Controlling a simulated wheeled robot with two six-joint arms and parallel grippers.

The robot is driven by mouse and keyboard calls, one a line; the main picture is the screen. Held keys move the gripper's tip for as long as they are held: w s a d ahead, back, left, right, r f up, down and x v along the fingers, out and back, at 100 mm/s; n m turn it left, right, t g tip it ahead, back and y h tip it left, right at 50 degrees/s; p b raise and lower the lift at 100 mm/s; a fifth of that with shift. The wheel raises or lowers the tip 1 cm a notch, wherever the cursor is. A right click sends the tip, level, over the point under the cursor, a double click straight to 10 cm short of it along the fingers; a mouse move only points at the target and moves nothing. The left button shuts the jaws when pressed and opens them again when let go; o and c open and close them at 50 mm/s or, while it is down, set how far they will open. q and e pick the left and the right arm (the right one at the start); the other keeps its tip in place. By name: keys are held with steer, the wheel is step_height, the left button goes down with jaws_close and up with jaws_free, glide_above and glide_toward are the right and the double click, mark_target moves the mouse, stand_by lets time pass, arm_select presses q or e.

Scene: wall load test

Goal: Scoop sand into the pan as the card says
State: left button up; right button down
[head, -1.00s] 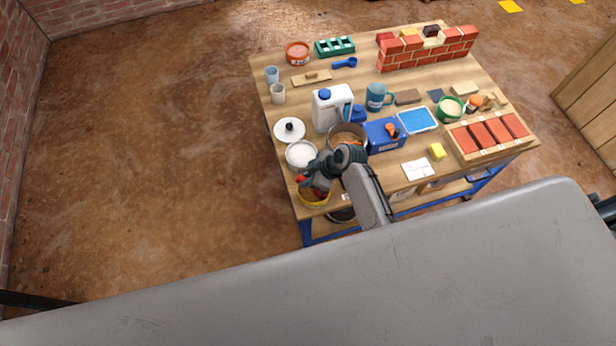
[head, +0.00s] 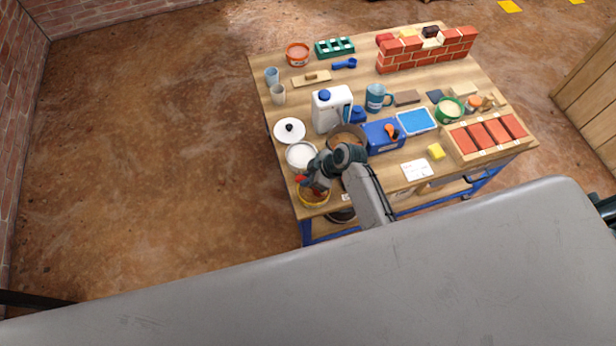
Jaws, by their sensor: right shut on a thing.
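My right gripper (head: 308,184) is over the yellow-rimmed tub (head: 314,201) at the table's near left corner. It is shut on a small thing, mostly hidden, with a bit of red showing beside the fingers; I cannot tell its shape. The tub holds something brownish, partly covered by the gripper. A metal pan (head: 347,130) with brownish contents stands just behind my right wrist, which hides its front. The white card (head: 417,169) lies near the front edge; its writing is too small to read. My left gripper is out of view.
A bowl of white stuff (head: 301,155), a white lid (head: 289,131) and a white jug (head: 332,108) stand close by. A blue box (head: 384,135) is right of the pan. A brick wall (head: 428,52) and a brick tray (head: 487,137) stand farther off. Bare tabletop shows around the card.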

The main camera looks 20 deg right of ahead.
steer(key=shift+r+p, duration=2.25)
steer(key=shift+r, duration=0.45)
steer(key=shift+d+f, duration=0.1)
